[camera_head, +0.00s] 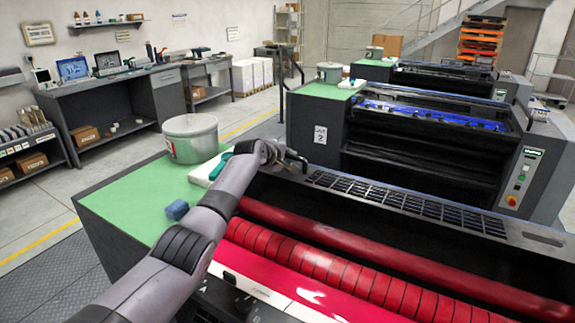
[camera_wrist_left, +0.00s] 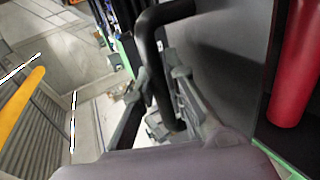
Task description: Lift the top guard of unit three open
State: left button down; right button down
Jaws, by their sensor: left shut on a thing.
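The nearest press, in the foreground of the head view, shows its red rollers (camera_head: 330,258) uncovered. Its top guard (camera_head: 400,198), a dark panel with a slotted strip, stands raised along the far side of the rollers. My left gripper (camera_head: 296,162) is at the guard's left end. In the left wrist view, my left gripper (camera_wrist_left: 162,78) is shut on a black curved handle (camera_wrist_left: 151,35) beside the dark guard panel (camera_wrist_left: 232,50). A red roller (camera_wrist_left: 296,70) shows at the right there. The exact angle of the guard is hard to tell. My right gripper is not in view.
A green-topped side surface (camera_head: 125,205) holds a metal can (camera_head: 190,138), a white pad and a blue block (camera_head: 177,210). My left arm passes over it. A second press, labelled unit 2 (camera_head: 320,134), stands behind the guard. Floor is clear at left.

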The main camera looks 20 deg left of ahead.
pick_arm(q)
jog(key=shift+w+r, duration=0.15)
jog(key=shift+r, duration=0.05)
dwell(0.3)
jog(key=c, duration=1.9)
grip_release()
jog(key=v, duration=1.2)
jog(key=shift+f, duration=0.15)
